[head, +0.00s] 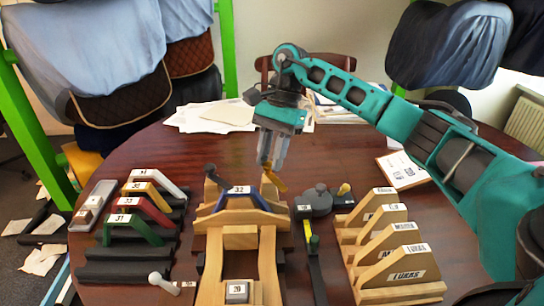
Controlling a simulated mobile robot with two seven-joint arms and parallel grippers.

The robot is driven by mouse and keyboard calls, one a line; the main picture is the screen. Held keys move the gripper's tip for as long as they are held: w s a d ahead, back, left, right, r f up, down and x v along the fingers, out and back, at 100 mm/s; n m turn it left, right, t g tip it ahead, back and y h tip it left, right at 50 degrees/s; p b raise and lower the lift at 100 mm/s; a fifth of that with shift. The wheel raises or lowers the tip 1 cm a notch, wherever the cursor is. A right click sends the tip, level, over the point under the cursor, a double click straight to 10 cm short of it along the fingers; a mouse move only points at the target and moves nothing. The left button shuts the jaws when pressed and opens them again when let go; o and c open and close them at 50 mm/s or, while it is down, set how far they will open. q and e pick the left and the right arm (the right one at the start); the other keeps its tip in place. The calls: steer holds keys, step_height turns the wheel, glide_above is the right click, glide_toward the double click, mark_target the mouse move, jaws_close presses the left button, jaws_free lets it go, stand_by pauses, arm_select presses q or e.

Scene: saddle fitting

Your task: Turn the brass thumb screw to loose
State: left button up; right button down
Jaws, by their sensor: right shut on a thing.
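My right gripper (268,163) comes in from the right and points down behind the wooden saddle stand (239,236). Its fingers are shut on a small brass-coloured piece, which looks like the brass thumb screw (277,182), at the stand's far right side. The fingers partly hide the screw, and I cannot tell how far it is turned. A blue gullet piece marked 32 (239,191) sits across the stand, just left of and nearer than the screw. My left gripper is not in view.
Coloured gullet pieces in a dark rack (130,262) stand at the left. Wooden templates (395,262) stand at the right. A grey round tool (316,201) and a dark gauge with a yellow slider (313,245) lie right of the stand. Papers (215,116) cover the table's back.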

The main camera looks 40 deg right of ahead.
steer(key=n, duration=0.2)
steer(key=shift+w+n+g+h+b, duration=0.2)
steer(key=shift+n+g+h+b, duration=0.1)
steer(key=shift+n+g, duration=0.1)
steer(key=shift+a+n+g+h, duration=0.1)
steer(key=shift+n+g+h, duration=0.2)
steer(key=shift+n, duration=0.6)
steer(key=n, duration=0.1)
steer(key=n+h, duration=0.1)
steer(key=n, duration=0.1)
steer(key=shift+w+a+r+g, duration=0.1)
steer(key=shift+a+r+g, duration=0.05)
steer(key=shift+g, duration=0.25)
arm_select(q)
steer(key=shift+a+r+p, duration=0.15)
steer(key=shift+p, duration=0.45)
arm_select(e)
steer(key=shift+n+h, duration=0.4)
steer(key=shift+n, duration=1)
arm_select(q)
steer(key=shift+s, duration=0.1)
arm_select(e)
steer(key=c, duration=0.9)
jaws_free()
